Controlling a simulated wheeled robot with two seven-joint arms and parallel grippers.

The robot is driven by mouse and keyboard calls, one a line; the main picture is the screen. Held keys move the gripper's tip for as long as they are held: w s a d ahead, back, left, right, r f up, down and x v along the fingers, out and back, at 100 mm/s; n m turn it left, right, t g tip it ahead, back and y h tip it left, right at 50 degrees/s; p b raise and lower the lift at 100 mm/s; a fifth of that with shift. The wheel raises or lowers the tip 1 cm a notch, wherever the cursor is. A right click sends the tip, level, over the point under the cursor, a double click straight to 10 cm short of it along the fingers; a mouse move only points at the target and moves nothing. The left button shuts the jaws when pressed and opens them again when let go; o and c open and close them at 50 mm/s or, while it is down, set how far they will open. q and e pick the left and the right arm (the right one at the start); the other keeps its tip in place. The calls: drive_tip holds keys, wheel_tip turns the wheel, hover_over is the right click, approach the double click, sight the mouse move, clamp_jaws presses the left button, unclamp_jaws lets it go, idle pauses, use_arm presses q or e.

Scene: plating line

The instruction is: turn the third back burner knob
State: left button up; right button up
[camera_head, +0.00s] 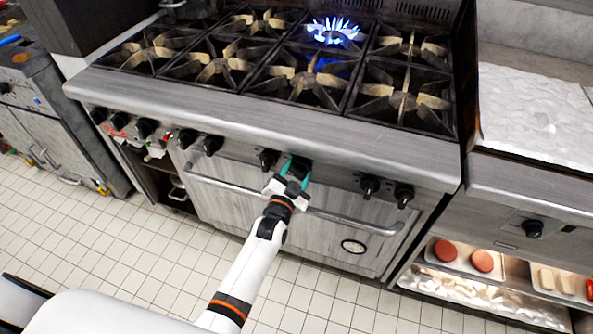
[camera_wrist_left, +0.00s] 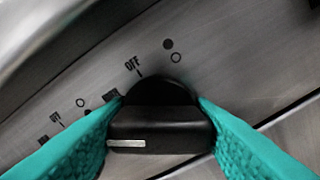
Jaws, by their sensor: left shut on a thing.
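The black knob (camera_wrist_left: 158,125) sits between the two teal fingers of my left gripper (camera_wrist_left: 160,138), which is shut on it. Its white mark is at the left end of the grip bar, turned away from the OFF label printed above it. In the head view my left gripper (camera_head: 296,172) is at the range's front panel, on the right knob of the third pair; the knob is mostly hidden there. The third back burner (camera_head: 333,31) is lit with a blue flame. My right gripper is not in view.
A neighbouring knob (camera_head: 268,158) is close to the left of my gripper. More knobs line the panel, including a pair to the right (camera_head: 370,186). The oven door handle (camera_head: 350,222) runs just below. The tiled floor (camera_head: 330,300) in front looks clear.

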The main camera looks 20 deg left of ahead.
use_arm(q)
drive_tip(key=n, duration=0.5)
drive_tip(key=shift+n+p, duration=0.3)
drive_tip(key=n, duration=0.5)
drive_tip(key=shift+n, duration=0.3)
drive_tip(key=o, duration=0.9)
drive_tip(key=s, duration=1.2)
drive_tip(key=shift+a, duration=0.2)
